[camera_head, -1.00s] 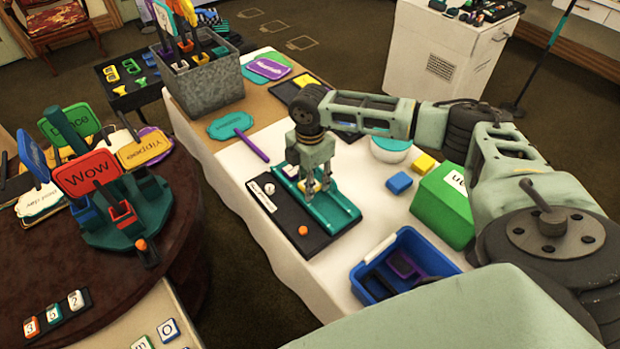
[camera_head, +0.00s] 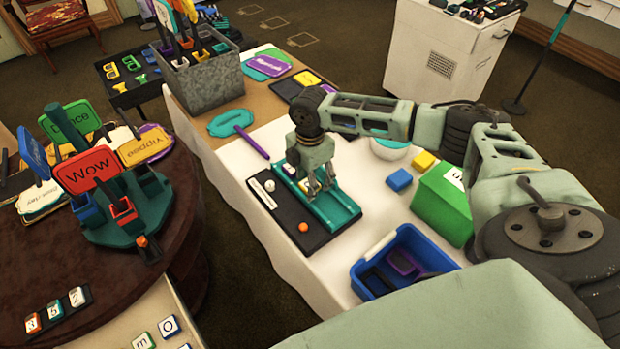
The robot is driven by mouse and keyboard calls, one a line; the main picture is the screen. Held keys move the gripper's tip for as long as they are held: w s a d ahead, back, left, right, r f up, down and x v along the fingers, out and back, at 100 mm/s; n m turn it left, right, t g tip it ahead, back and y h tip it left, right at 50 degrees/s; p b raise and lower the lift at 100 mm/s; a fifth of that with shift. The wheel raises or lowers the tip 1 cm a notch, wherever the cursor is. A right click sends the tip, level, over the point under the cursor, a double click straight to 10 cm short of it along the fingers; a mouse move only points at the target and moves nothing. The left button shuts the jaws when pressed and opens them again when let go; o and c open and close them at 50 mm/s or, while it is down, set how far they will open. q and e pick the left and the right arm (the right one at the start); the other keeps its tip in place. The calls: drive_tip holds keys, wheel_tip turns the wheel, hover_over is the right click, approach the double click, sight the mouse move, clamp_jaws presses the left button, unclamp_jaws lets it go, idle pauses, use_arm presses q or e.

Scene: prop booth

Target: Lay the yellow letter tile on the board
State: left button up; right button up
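My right gripper (camera_head: 321,190) points down over a teal grooved tray (camera_head: 334,210) that lies on a black board (camera_head: 290,213) on the white table. Its fingers are apart. A small yellow patch (camera_head: 303,185) shows beside the fingers, perhaps the yellow letter tile; no letter can be read, and the gripper partly hides this spot. I cannot tell whether the fingers hold it. A separate yellow block (camera_head: 423,161) lies farther right, near a blue block (camera_head: 399,180); no letter shows on it. My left gripper is not in view.
A blue bin (camera_head: 405,262) and a green box (camera_head: 442,205) stand right of the board. An orange knob (camera_head: 303,227) and a white piece (camera_head: 269,186) are on the black board. A metal planter (camera_head: 197,77) with signs stands behind. A round table (camera_head: 100,265) is at left.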

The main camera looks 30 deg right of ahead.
wheel_tip(320, 180, up, 13)
drive_tip(key=b, duration=0.1)
drive_tip(key=shift+r, duration=0.2)
idle(0.4)
idle(0.4)
